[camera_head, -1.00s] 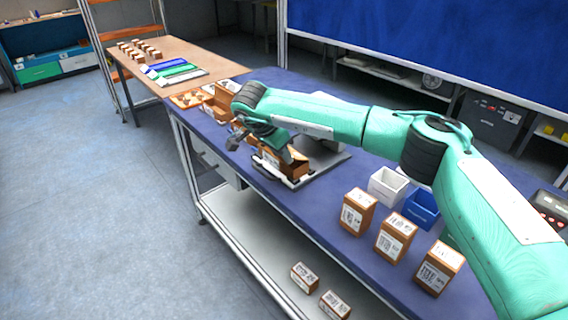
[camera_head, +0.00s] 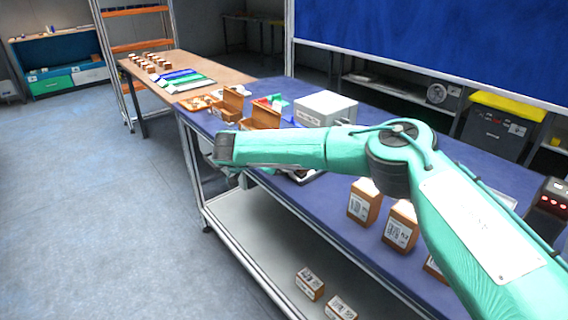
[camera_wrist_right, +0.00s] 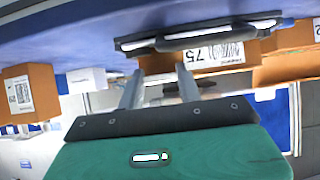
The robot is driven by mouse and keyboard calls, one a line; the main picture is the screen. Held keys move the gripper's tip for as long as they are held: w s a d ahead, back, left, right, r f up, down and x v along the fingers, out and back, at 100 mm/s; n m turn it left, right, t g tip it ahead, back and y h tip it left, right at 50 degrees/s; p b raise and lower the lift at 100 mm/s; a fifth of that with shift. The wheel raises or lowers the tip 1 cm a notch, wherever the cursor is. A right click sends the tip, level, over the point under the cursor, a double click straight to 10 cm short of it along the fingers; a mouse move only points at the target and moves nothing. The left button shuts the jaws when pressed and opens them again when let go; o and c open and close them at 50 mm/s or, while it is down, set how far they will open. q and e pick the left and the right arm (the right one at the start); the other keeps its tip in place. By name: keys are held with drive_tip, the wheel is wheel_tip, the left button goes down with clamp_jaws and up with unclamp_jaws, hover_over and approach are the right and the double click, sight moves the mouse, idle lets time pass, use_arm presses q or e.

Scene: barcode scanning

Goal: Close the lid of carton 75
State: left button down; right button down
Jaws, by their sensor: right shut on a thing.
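Carton 75 (camera_wrist_right: 222,56) is a brown box with a white label reading 75, upside down in the right wrist view. It is at a dark flat plate (camera_wrist_right: 250,27). The fingers of my right gripper (camera_wrist_right: 158,78) reach to the left part of the carton's brown side and are shut on it. The state of its lid cannot be made out. In the head view my right forearm hides most of the carton and the gripper. My left gripper is not in view.
Open brown cartons (camera_head: 265,116) stand at the blue table's far left end. A white box-shaped device (camera_head: 325,107) stands behind my arm. Labelled brown cartons (camera_head: 364,201) stand at the front right. Two small boxes (camera_head: 310,283) lie on the lower shelf.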

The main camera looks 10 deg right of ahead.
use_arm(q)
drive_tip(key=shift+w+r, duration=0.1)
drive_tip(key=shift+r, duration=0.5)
use_arm(e)
drive_tip(key=shift+s+a+f, duration=0.2)
drive_tip(key=shift+f, duration=0.45)
drive_tip(key=c, duration=1.2)
unclamp_jaws()
drive_tip(key=shift+o, duration=1.4)
drive_tip(key=shift+w+h, duration=0.2)
drive_tip(key=shift+h, duration=0.1)
drive_tip(key=shift+d, duration=0.1)
drive_tip(key=shift+r, duration=0.15)
